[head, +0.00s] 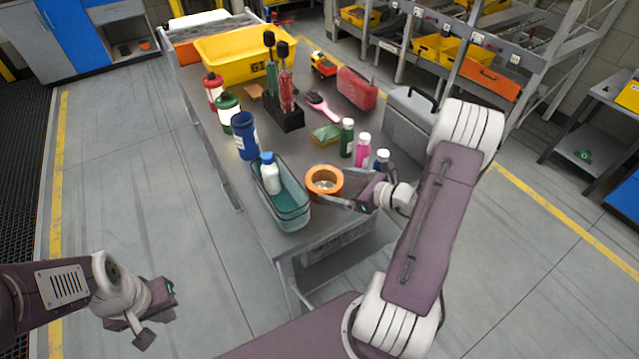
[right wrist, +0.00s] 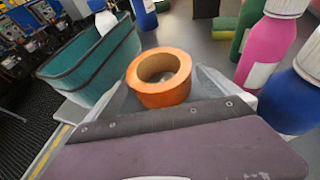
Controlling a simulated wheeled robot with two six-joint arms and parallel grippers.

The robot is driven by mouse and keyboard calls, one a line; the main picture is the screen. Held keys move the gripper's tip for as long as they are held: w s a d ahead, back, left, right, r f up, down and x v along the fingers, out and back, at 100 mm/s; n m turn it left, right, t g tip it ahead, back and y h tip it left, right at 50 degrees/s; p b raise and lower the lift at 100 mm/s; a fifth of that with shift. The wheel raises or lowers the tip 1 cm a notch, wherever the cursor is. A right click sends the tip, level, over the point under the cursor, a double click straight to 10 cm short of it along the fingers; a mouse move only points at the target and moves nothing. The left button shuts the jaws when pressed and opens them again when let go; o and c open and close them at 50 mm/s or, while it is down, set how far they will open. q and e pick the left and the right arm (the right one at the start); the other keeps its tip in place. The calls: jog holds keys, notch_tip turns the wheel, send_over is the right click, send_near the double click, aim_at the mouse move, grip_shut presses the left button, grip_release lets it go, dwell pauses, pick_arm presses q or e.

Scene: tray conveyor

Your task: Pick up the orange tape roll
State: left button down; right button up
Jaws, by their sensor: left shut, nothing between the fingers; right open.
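The orange tape roll (head: 325,181) lies flat near the front end of the table, right of the teal bin. In the right wrist view the roll (right wrist: 160,78) sits between the two spread fingers of my right gripper, its open hole facing up. My right gripper (head: 340,190) is open and low at the roll, reaching in from the right. In that wrist view, the gripper's body hides the front lower part of the scene. I cannot tell whether a finger touches the roll. My left gripper (head: 158,318) is shut and empty, over the floor at the lower left.
The teal bin (head: 291,214) with a white bottle (head: 270,176) stands close left of the roll. Pink (head: 362,150), green (head: 347,138) and blue (head: 381,160) bottles stand close behind and right. A yellow bin (head: 225,66) is at the far end.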

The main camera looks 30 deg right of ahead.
aim_at(315, 180)
jog(key=shift+w+f, duration=0.2)
jog(key=shift+w, duration=0.15)
jog(key=x, duration=0.4)
jog(key=shift+a+r, duration=0.1)
jog(key=shift+a, duration=0.2)
jog(key=shift+w+f, duration=0.2)
jog(key=shift+w, duration=0.15)
jog(key=shift+s, duration=0.15)
jog(key=c, duration=1.3)
jog(key=shift+o, duration=0.2)
notch_tip(315, 180, up, 10)
jog(key=p, duration=0.1)
jog(key=shift+p, duration=0.3)
